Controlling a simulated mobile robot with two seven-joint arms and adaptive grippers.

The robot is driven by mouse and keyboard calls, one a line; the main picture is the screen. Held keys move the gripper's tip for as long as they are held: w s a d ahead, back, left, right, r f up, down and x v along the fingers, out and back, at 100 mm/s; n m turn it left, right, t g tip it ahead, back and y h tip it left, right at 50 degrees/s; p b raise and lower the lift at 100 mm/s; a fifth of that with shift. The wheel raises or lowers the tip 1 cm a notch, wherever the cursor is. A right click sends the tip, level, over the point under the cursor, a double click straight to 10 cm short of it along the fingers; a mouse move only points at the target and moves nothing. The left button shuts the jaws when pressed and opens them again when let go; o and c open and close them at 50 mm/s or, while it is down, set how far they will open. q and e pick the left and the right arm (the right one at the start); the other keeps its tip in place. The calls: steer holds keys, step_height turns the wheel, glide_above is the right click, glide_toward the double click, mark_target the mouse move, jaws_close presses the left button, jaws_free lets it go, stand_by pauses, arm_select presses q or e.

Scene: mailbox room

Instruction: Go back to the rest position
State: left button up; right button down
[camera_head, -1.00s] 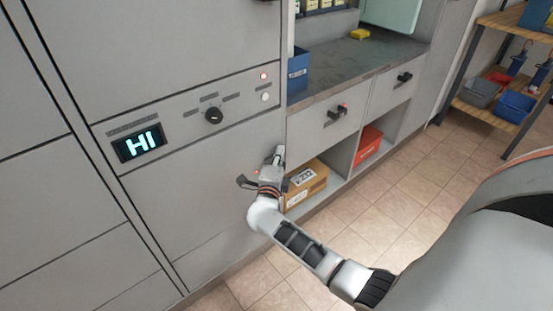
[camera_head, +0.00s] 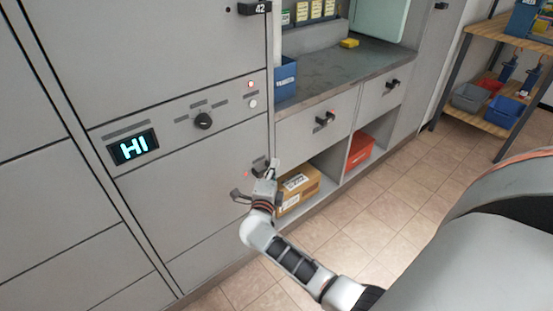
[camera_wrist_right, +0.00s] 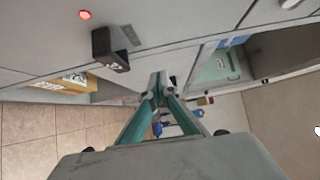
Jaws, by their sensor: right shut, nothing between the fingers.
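My right gripper (camera_head: 271,168) is in front of the grey cabinet (camera_head: 205,180), near the black handle of a lower door. It is shut and empty. In the right wrist view its fingers (camera_wrist_right: 158,80) meet at their tips. The black handle (camera_wrist_right: 110,50) with a red light shows apart from the fingers, to their upper left. My left gripper is not in view.
A cardboard box (camera_head: 297,188) and a red bin (camera_head: 359,151) sit in low open compartments beside the arm. A grey counter (camera_head: 340,72) is above them. A wooden shelf (camera_head: 481,115) with bins stands at right. The tiled floor (camera_head: 375,200) is clear.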

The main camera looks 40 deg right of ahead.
arm_select(q)
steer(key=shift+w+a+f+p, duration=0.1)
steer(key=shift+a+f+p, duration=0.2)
steer(key=shift+p, duration=0.15)
arm_select(e)
steer(key=v, duration=0.7)
steer(key=shift+s+f, duration=0.2)
steer(key=shift+s, duration=0.15)
